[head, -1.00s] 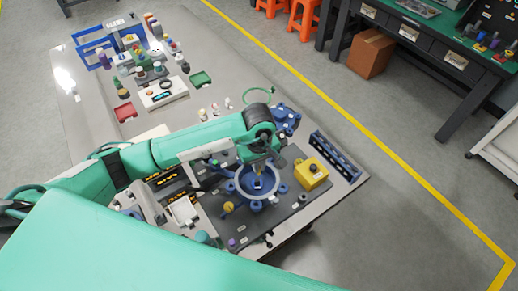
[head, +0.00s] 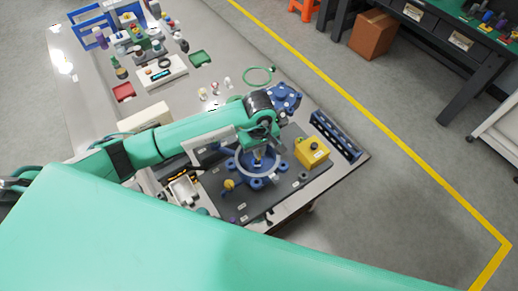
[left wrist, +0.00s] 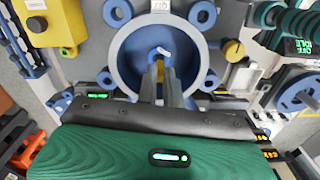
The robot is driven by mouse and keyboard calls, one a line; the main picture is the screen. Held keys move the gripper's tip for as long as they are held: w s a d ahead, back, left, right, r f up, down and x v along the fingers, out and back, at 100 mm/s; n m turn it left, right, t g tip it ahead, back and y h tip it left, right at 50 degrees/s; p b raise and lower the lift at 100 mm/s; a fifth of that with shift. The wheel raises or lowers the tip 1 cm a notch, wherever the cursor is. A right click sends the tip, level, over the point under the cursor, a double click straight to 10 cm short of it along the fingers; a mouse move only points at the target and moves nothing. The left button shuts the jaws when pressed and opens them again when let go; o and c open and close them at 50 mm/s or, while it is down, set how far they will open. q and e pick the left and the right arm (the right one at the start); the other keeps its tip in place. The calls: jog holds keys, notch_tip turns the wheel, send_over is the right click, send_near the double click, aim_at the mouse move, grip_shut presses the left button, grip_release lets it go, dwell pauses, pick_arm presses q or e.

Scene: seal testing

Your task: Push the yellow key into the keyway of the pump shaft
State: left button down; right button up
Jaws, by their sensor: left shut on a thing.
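The pump housing (head: 240,172) is a blue ring with a pale rim and round lugs on the dark plate. In the left wrist view its round bore (left wrist: 130,50) surrounds the pump shaft (left wrist: 164,51), whose pale end shows at the centre. My left gripper (head: 258,158) reaches down into the ring from above. In the left wrist view its two fingers (left wrist: 160,72) are shut, with a bit of the yellow key (left wrist: 160,64) between their tips, close to the shaft. The keyway is hidden, so I cannot tell whether the key is in it. My right gripper is not in view.
A yellow box with a black button (head: 312,152) stands right of the housing. A dark blue rack (head: 336,136) lies beyond it near the table edge. A blue flanged part (head: 285,97) stands behind. A yellow knob (head: 229,184) is at the ring's left.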

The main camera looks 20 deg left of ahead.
pick_arm(q)
jog(key=shift+b, duration=0.35)
dwell(0.5)
jog(key=shift+f, duration=0.15)
jog(key=shift+f+b, duration=0.55)
jog(key=shift+b, duration=0.4)
jog(key=shift+f+b, duration=1)
jog(key=shift+b, duration=0.3)
dwell(0.7)
jog(key=c, duration=1.5)
grip_release()
jog(key=shift+r, duration=0.1)
